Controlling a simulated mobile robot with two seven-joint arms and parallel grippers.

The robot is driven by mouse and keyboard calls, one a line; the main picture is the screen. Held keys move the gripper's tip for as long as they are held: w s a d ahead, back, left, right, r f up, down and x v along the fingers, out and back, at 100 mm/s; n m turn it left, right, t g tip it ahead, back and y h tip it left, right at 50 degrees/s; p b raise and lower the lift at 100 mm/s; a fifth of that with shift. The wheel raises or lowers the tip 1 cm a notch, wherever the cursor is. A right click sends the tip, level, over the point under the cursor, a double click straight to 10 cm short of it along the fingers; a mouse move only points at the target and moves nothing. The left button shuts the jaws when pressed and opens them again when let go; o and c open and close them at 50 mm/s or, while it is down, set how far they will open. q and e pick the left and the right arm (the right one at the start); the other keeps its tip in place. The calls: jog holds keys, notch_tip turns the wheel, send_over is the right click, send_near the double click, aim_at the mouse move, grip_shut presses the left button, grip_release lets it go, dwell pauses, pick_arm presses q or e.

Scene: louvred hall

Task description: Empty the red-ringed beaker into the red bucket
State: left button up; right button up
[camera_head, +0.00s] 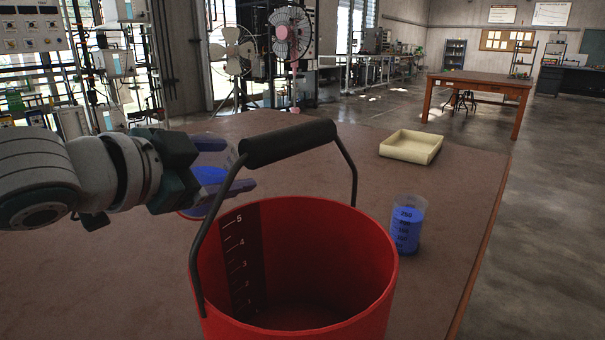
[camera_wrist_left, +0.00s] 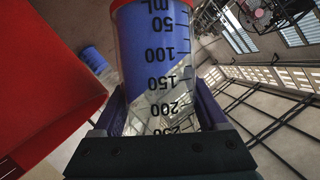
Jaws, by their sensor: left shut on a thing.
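The red-ringed beaker (camera_head: 208,178) is clear, with blue liquid inside and a red ring at its base. My left gripper (camera_head: 228,166) is shut on it, left of and behind the red bucket's rim in the head view. The beaker (camera_wrist_left: 158,60) also shows in the left wrist view, with its red-ringed end at the top of the picture and blue liquid at that end. The red bucket (camera_head: 360,280) stands in front, its handle raised. A dark scale runs down its inner wall, and I see no liquid in the visible part. My right gripper is not in view.
A second beaker (camera_head: 407,228) with blue liquid stands on the table (camera_head: 465,190) right of the bucket. A cream tray (camera_head: 411,147) lies farther back. The bucket's black handle grip (camera_head: 290,143) arches above its rim, close to the held beaker.

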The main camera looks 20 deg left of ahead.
aim_at(235, 160)
pick_arm(q)
jog(key=shift+s+d+f+m+t+b, duration=0.15)
jog(key=shift+d+m+t+b, duration=0.15)
jog(key=shift+d+m+b, duration=0.15)
jog(key=shift+s+d+r+m+y, duration=0.1)
jog(key=shift+d+r+m+y, duration=0.1)
jog(key=shift+d+m+y, duration=0.15)
jog(key=shift+a+r, duration=0.15)
jog(key=shift+s+d+r, duration=0.1)
jog(key=shift+d+r, duration=0.15)
jog(key=shift+r, duration=0.05)
jog(key=shift+d+r+m+t+y, duration=0.15)
jog(key=shift+m+t+y, duration=0.2)
jog(key=shift+m, duration=0.45)
jog(key=shift+r+m+t, duration=0.2)
jog(key=shift+m+t, duration=0.05)
jog(key=shift+m, duration=0.05)
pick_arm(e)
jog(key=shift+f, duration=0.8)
pick_arm(q)
jog(key=shift+s+d+r+m+t, duration=0.15)
jog(key=shift+r+m+t, duration=0.2)
jog(key=shift+m, duration=0.35)
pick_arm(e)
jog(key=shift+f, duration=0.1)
